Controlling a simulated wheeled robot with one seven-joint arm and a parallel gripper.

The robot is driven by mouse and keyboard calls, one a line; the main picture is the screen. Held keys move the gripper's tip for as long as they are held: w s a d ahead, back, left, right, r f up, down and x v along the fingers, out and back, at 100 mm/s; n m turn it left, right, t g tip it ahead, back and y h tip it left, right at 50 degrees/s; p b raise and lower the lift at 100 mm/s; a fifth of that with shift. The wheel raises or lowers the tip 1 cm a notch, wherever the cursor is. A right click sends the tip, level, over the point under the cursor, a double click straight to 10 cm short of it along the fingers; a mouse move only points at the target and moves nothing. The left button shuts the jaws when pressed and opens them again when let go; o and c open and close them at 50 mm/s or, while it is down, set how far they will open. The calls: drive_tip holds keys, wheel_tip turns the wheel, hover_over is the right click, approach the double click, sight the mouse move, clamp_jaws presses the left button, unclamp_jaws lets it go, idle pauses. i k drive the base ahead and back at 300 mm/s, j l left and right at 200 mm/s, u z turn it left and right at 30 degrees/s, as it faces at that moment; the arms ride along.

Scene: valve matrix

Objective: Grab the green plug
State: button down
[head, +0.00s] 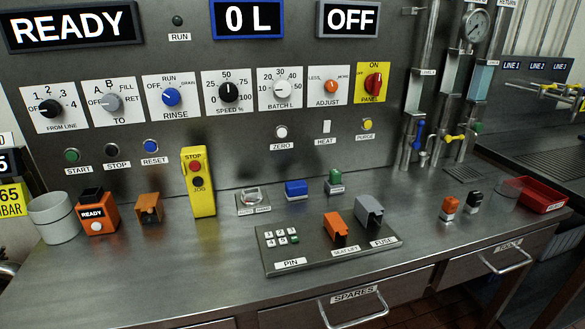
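A small green plug (335,178) stands on the steel counter, behind the dark PIN and SEAT LIFT panel. Its top is green and rounded, and its lower part looks darker. A blue block (297,188) sits just to its left, apart from it. My gripper is not in the head view, so its distance from the plug cannot be told.
In front of the plug is the panel (290,262) with an orange cover (336,225) and a grey cover (369,212). A yellow STOP/JOG box (198,182) stands left. Orange and black blocks and a red tray (536,194) are right. The counter's front left is clear.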

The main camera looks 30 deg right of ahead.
sight(335, 177)
drive_tip(key=j+z, duration=0.15)
drive_tip(key=z, duration=0.2)
drive_tip(key=i+j+z, duration=0.1)
drive_tip(key=z, duration=0.25)
drive_tip(key=j, duration=0.1)
